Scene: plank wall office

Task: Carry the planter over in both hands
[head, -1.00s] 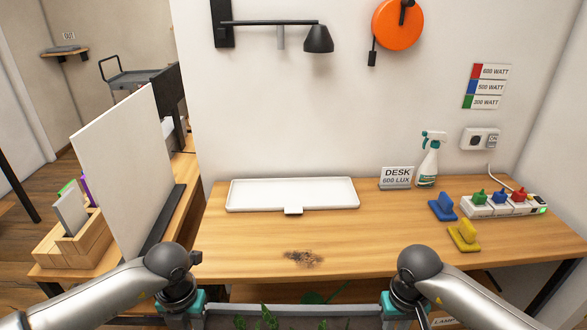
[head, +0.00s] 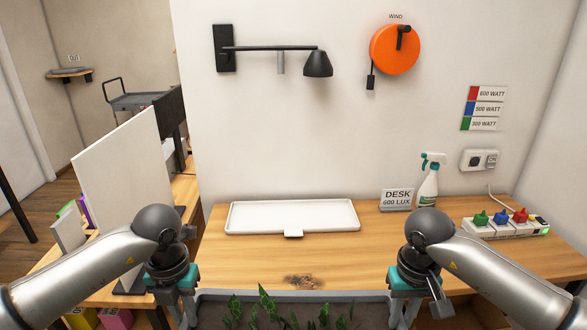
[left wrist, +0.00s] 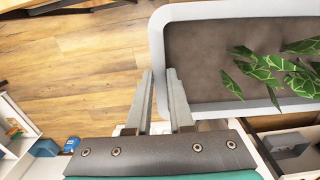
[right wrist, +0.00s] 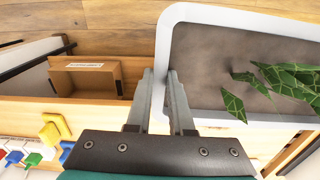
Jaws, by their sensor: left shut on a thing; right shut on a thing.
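The planter is a long grey trough with a pale rim (head: 300,294), dark soil and green leafy plants (head: 265,305). It shows at the bottom of the head view, in front of the desk, its lower part out of frame. My left gripper (left wrist: 160,90) is shut on the rim at one end (left wrist: 157,45). My right gripper (right wrist: 160,90) is shut on the rim at the other end (right wrist: 163,45). A white shallow tray (head: 235,217) with a small front tab lies empty at the back of the desk (head: 370,250).
A dark dirt patch (head: 302,281) lies on the desk before the tray. A desk sign (head: 396,198), spray bottle (head: 428,182) and power strip (head: 508,228) stand to the right. A white panel (head: 120,180) stands left. A lamp (head: 318,64) juts from the wall.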

